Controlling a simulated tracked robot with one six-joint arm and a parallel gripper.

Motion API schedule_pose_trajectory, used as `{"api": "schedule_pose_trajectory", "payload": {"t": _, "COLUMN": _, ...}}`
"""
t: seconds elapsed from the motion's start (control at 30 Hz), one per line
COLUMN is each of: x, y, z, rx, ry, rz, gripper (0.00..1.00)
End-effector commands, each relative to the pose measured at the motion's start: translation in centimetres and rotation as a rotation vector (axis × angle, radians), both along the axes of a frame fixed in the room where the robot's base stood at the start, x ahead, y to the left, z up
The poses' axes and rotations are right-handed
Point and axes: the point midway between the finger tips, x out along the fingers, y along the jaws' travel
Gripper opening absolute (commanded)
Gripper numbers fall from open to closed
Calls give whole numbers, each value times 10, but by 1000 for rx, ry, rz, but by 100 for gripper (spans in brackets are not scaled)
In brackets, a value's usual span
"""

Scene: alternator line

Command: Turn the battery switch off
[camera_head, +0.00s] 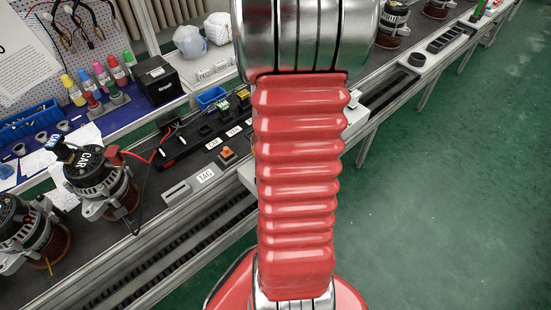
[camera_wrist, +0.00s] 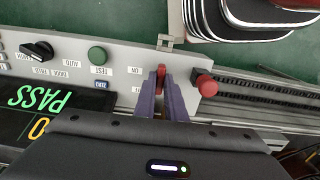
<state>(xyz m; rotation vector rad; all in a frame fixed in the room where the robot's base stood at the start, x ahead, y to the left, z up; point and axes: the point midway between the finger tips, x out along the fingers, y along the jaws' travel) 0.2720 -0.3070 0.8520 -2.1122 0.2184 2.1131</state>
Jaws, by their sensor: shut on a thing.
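In the wrist view, my gripper (camera_wrist: 161,86) has its two purple fingers over a grey control panel (camera_wrist: 125,68). The fingers are shut on a small red switch handle (camera_wrist: 161,70), which fits the battery switch. A label that reads ON, upside down, is just left of the handle. A second label below it is partly hidden by the left finger. The handle stands lengthwise between the fingers; its exact setting is hard to tell. In the head view, my own red arm hides the gripper and the switch.
A red push button (camera_wrist: 206,85) stands close to the right finger. A green TEST button (camera_wrist: 97,55) and a black selector knob (camera_wrist: 37,50) are to the left. A display (camera_wrist: 40,105) shows PASS. In the head view, alternators (camera_head: 102,182) stand on the line at left.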

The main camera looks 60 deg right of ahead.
Motion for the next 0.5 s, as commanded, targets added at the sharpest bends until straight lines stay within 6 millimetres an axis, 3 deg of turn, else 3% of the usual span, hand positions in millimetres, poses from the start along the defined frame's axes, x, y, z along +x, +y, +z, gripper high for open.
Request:
{"api": "schedule_pose_trajectory", "payload": {"t": 0.1, "x": 0, "y": 0, "z": 0, "rx": -1, "ry": 0, "rz": 2, "gripper": 0}}
{"api": "schedule_pose_trajectory", "payload": {"t": 0.13, "x": 0, "y": 0, "z": 0, "rx": -1, "ry": 0, "rz": 2, "gripper": 11}}
{"api": "schedule_pose_trajectory", "payload": {"t": 0.37, "x": 0, "y": 0, "z": 0, "rx": -1, "ry": 0, "rz": 1, "gripper": 27}}
{"api": "schedule_pose_trajectory", "payload": {"t": 0.5, "x": 0, "y": 0, "z": 0, "rx": 0, "ry": 0, "rz": 0, "gripper": 29}}
